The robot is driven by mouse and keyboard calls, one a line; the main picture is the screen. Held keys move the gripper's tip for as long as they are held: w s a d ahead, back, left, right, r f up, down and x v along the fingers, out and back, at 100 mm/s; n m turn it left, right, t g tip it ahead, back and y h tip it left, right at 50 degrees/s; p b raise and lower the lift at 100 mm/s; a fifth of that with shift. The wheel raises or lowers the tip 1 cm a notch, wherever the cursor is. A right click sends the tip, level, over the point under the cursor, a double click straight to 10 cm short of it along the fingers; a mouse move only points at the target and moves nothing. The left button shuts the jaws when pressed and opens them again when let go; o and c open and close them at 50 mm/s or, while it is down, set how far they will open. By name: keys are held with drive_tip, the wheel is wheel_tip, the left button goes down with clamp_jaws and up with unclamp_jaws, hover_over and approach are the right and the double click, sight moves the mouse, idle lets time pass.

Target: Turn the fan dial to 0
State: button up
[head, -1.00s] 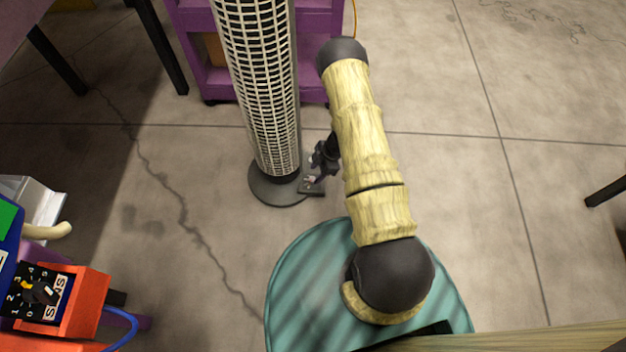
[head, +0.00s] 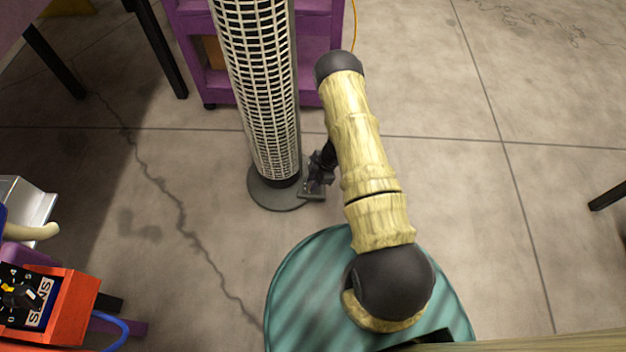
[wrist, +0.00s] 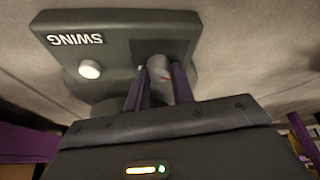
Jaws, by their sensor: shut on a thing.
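The tower fan (head: 262,95) stands upright on a round dark base (head: 272,195) in the head view. A small grey control box (head: 312,194) sits low at the right of that base. The box also shows in the wrist view (wrist: 105,35), with an upside-down SWING label and a white round button (wrist: 90,68). My gripper (head: 318,184) is down at the box.
An orange box (head: 72,305) with a different numbered dial (head: 20,296) is at the lower left. A purple shelf (head: 320,50) stands behind the fan. Dark table legs (head: 160,50) are at the upper left. The floor at right is mostly clear.

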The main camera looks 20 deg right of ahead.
drive_tip(key=shift+w+r+n+p, duration=0.1)
drive_tip(key=shift+r+n+p, duration=0.05)
drive_tip(key=shift+n+p, duration=0.4)
drive_tip(key=o, duration=1)
drive_tip(key=p+v, duration=0.3)
drive_tip(key=v, duration=0.2)
drive_tip(key=p+v, duration=0.3)
drive_tip(key=v, duration=0.3)
drive_tip(key=p+v, duration=0.3)
drive_tip(key=v, duration=0.3)
drive_tip(key=shift+w+r, duration=0.1)
drive_tip(key=shift+w, duration=0.2)
